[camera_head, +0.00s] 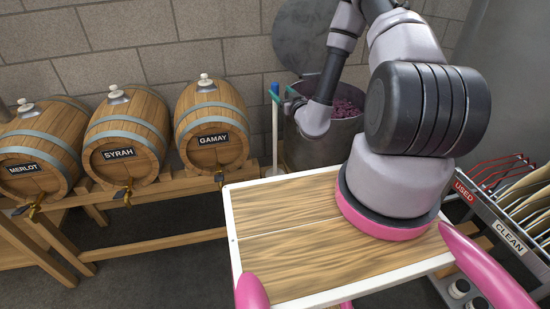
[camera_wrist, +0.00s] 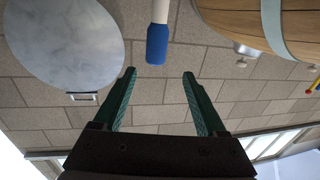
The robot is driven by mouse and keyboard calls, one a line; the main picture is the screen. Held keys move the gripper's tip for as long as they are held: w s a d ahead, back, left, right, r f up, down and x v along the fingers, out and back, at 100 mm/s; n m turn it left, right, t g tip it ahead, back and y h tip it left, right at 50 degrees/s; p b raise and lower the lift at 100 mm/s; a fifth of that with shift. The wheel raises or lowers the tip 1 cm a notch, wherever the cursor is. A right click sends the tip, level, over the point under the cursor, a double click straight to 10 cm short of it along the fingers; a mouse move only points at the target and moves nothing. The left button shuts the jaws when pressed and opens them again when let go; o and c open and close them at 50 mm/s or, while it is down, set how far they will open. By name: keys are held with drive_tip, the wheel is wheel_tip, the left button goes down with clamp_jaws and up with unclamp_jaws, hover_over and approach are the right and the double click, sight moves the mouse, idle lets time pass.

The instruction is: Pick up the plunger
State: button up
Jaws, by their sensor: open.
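The plunger (camera_head: 275,125) stands upright in the gap between the barrel rack and a metal vat, a pale shaft with a blue grip at its top. Its lower end is hard to make out behind the wooden top. In the wrist view the blue grip (camera_wrist: 157,45) lies just beyond my fingertips, in line with the gap between them. My gripper (camera_wrist: 159,75) is open and empty, with green fingers apart. In the head view my gripper (camera_head: 286,95) is small, just right of the blue grip, partly hidden by my arm.
Three barrels, Merlot (camera_head: 40,145), Syrah (camera_head: 128,135) and Gamay (camera_head: 212,125), lie on a wooden rack (camera_head: 160,245). The vat (camera_head: 318,150) of dark grapes, its lid (camera_head: 302,35) raised, is close to my gripper. A rack marked USED and CLEAN (camera_head: 510,235) stands right.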

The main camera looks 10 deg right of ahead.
sight(272, 84)
drive_tip(key=shift+w+d+f+m+h, duration=0.2)
drive_tip(key=shift+f+m+h, duration=0.1)
drive_tip(key=shift+f, duration=0.15)
drive_tip(key=w, duration=0.3)
drive_tip(key=w+a, duration=0.1)
drive_tip(key=w, duration=0.6)
drive_tip(key=shift+w+a+f, duration=0.1)
drive_tip(key=shift+a, duration=0.1)
clamp_jaws()
